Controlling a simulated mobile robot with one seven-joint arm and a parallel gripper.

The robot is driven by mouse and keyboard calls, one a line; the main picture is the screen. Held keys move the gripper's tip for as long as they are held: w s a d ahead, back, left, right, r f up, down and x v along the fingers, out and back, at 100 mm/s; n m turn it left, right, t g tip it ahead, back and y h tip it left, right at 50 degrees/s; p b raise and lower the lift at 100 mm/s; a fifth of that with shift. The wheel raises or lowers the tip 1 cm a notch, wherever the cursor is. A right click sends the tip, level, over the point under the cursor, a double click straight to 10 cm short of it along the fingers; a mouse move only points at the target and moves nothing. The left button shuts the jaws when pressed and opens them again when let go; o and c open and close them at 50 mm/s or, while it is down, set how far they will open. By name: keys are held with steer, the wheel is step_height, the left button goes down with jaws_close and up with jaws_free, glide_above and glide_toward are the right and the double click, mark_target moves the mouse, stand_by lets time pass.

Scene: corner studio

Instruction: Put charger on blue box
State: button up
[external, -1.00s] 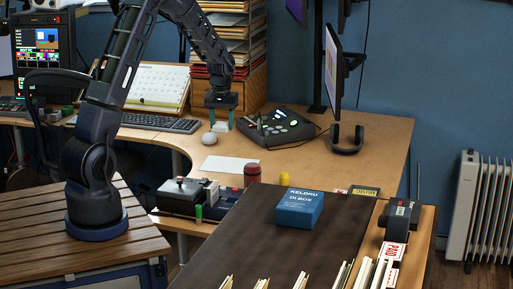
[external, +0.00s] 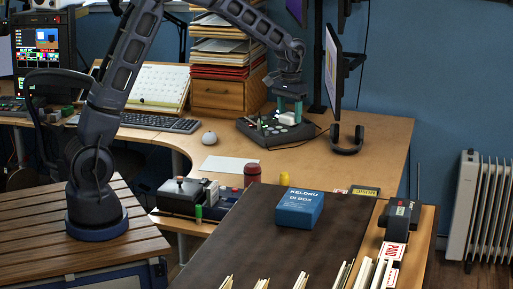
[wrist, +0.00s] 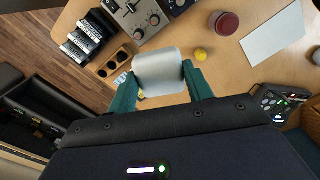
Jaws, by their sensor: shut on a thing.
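The charger, a small white block with rounded edges (external: 287,118), is held between the teal fingers of my gripper (external: 289,108). In the external view it is in front of the dark console on the desk. In the wrist view the charger (wrist: 159,72) fills the gap between the two fingertips of my gripper (wrist: 160,80). The blue box (external: 300,208), with white lettering on top, sits on the dark brown table top in front. It is to the right of and nearer than my gripper. I cannot make it out in the wrist view.
The dark console (external: 262,132) with lit buttons is under my gripper. A red jar (external: 252,173) and yellow piece (external: 284,177) stand behind the blue box. A monitor (external: 334,72) and headphones (external: 347,140) are to the right. The dark table top (external: 240,245) is clear around the box.

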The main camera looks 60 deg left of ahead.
steer(key=d+r+m, duration=0.2)
steer(key=d+r, duration=0.1)
steer(key=d, duration=0.6)
steer(key=d+r+m, duration=0.1)
steer(key=d+r, duration=0.2)
steer(key=d, duration=0.6)
step_height(320, 180, up, 20)
steer(key=m, duration=1)
glide_above(300, 199)
step_height(300, 199, down, 20)
steer(key=shift+f, duration=0.1)
steer(key=o, duration=1)
steer(key=shift+f, duration=0.1)
